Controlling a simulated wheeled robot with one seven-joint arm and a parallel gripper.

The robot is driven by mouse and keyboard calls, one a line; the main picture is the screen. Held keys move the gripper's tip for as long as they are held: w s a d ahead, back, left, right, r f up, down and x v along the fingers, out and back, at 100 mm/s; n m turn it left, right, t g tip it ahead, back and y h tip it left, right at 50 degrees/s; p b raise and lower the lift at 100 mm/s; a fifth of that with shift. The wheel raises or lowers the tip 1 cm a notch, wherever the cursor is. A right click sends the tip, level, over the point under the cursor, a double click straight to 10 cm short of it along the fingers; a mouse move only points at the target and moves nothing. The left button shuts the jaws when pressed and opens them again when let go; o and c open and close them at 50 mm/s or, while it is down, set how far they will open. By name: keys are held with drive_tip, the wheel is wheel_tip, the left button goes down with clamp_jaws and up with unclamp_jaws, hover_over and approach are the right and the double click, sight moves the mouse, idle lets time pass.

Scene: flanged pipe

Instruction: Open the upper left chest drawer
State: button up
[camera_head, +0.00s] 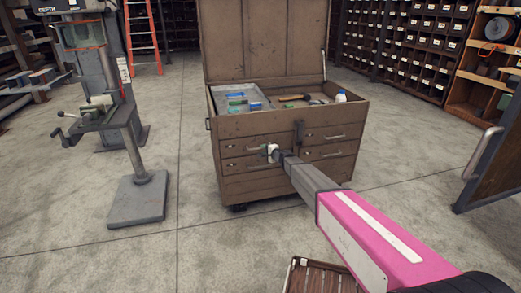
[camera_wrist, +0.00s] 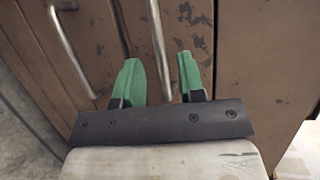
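The brown chest (camera_head: 290,120) stands ahead with its lid up and two rows of drawers. The upper left drawer (camera_head: 235,147) looks flush with the chest front. My gripper (camera_head: 270,151) is at the right part of this drawer's front and hides part of its handle. In the wrist view, my gripper's green fingers (camera_wrist: 159,78) are apart. A metal bar handle (camera_wrist: 159,45) runs between them, with visible gaps on both sides, so it is not clamped. A second handle (camera_wrist: 72,50), seemingly the lower left drawer's, lies left of the fingers.
The chest's open top holds a grey tray (camera_head: 238,98), a hammer (camera_head: 293,97) and a white bottle (camera_head: 340,97). A dark latch (camera_head: 299,131) hangs between the drawer columns. A drill press (camera_head: 140,190) stands left, a wooden crate (camera_head: 320,278) in front. Floor (camera_head: 190,195) before the chest's left side is clear.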

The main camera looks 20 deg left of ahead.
drive_tip(key=x, duration=0.4)
drive_tip(key=shift+w+a, duration=0.1)
drive_tip(key=shift+a, duration=0.05)
clamp_jaws()
drive_tip(key=s+d, duration=0.9)
drive_tip(key=s, duration=0.5)
drive_tip(key=s+d, duration=0.8)
drive_tip(key=s, duration=0.7)
drive_tip(key=shift+d, duration=0.4)
drive_tip(key=shift+w+f, duration=0.1)
unclamp_jaws()
